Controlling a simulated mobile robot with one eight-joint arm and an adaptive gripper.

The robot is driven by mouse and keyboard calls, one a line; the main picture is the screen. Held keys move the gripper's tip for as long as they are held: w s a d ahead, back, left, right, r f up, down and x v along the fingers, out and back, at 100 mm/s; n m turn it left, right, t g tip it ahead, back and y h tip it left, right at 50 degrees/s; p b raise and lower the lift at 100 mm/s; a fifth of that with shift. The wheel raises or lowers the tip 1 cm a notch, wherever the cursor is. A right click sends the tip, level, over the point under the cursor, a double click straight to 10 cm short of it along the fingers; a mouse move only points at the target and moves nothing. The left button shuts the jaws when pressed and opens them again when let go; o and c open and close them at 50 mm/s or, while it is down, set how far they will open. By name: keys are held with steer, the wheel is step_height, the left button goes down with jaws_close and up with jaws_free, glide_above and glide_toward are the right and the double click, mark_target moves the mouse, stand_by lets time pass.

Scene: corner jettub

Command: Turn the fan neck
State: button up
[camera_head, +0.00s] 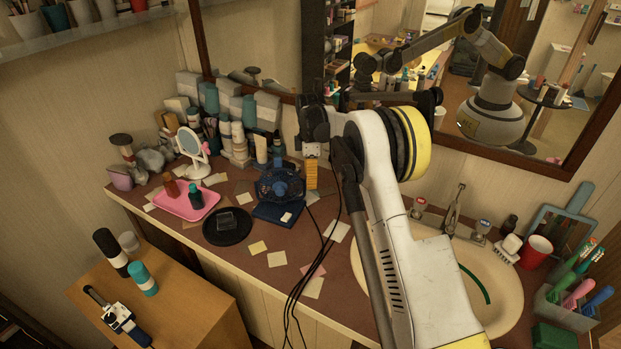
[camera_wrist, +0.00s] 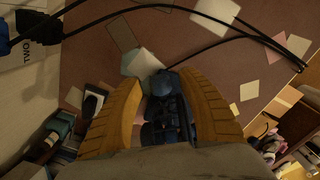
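The small dark blue fan (camera_head: 282,184) stands on the brown counter (camera_head: 240,240), with its round head upright above a flat square base. My gripper (camera_head: 311,172) points down just right of the fan head in the head view. In the wrist view my gripper (camera_wrist: 160,78) has its two orange fingers spread. The fan (camera_wrist: 166,115) shows in the gap between them, below the fingers. I cannot tell whether either finger touches it. The fan's neck is mostly hidden.
A black round plate (camera_head: 228,227), a pink tray (camera_head: 186,203) and a mirror (camera_head: 192,150) stand left of the fan. Bottles crowd the back wall. Paper notes lie on the counter. Black cables (camera_head: 318,262) hang in front. A sink (camera_head: 500,290) is at right.

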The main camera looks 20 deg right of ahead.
step_height(320, 180, up, 12)
stand_by(0.5)
steer(key=s+a+r+m+t, duration=0.15)
steer(key=s+r+m, duration=0.25)
steer(key=s+r, duration=0.4)
steer(key=s+r+m+t, duration=0.2)
steer(key=s+r+m, duration=0.25)
steer(key=s, duration=0.55)
steer(key=s+f+m+t, duration=0.2)
steer(key=s+f+m, duration=0.1)
steer(key=s, duration=0.8)
steer(key=s+a+f+m+t, duration=0.1)
steer(key=s+f+m, duration=0.3)
steer(key=s, duration=0.7)
steer(key=shift+s+t, duration=0.25)
steer(key=shift+t, duration=0.1)
